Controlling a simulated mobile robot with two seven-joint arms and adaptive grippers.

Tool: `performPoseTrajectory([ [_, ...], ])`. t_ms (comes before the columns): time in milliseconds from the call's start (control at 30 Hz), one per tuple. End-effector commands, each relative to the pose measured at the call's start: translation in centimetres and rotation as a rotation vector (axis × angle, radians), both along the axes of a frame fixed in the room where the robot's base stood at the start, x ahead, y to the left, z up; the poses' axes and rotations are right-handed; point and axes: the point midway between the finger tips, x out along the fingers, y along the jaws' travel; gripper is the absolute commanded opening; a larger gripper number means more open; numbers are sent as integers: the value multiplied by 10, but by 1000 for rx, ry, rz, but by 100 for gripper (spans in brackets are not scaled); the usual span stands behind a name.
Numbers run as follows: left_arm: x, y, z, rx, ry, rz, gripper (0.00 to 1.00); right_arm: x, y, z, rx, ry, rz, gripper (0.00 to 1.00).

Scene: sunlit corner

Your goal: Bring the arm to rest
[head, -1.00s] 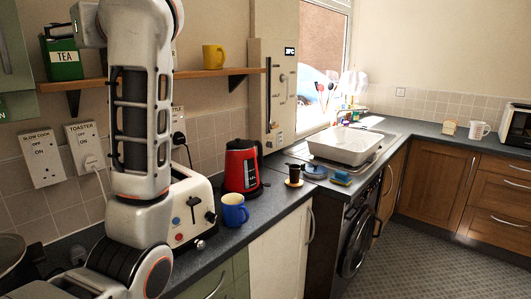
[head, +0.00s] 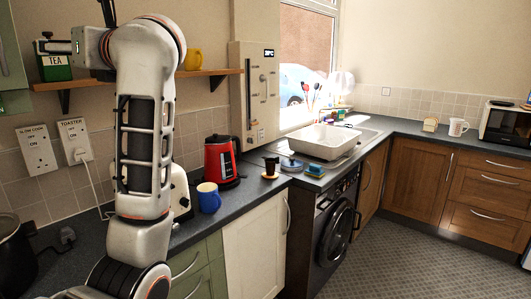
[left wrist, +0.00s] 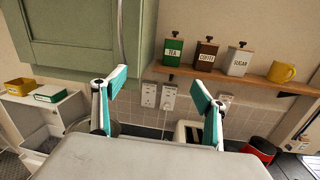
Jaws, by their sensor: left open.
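My left arm (head: 142,130) stands upright at the left of the head view, bent at the top, with its wrist turned toward the left. My left gripper (left wrist: 160,86) is open and empty in the left wrist view, its two green-padded fingers wide apart. It points toward the wall below the green wall cupboard (left wrist: 85,45), and I see nothing between the fingers except the background. In the head view the gripper end shows near the green tea tin (head: 55,70), partly in front of it. I cannot tell the gap between them. My right gripper is in neither view.
A wooden shelf (left wrist: 230,78) holds tins and a yellow mug (left wrist: 281,72). On the counter stand a white toaster (head: 180,190), partly behind my arm, a blue mug (head: 209,198) and a red kettle (head: 219,160). A dark pot (head: 14,255) is at the lower left. The floor (head: 400,235) is clear.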

Motion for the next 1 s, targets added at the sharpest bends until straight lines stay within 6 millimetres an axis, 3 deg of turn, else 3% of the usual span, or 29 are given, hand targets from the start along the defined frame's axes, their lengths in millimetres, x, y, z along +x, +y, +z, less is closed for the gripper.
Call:
performPoseTrajectory([
  [100, -3, 18, -25, 102, 53, 102, 72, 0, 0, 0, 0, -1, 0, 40],
  [300, -13, 36, -65, 356, 169, 282, 72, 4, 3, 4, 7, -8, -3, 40],
  [467, -20, 28, -105, 674, 310, 420, 72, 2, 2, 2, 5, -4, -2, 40],
  [667, -14, -15, -169, 1134, 504, 494, 72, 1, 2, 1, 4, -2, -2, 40],
  [767, -7, -45, -214, 1376, 604, 483, 72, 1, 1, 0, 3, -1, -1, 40],
  [1000, -4, -117, -360, 1941, 825, 337, 72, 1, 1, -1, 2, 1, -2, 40],
])
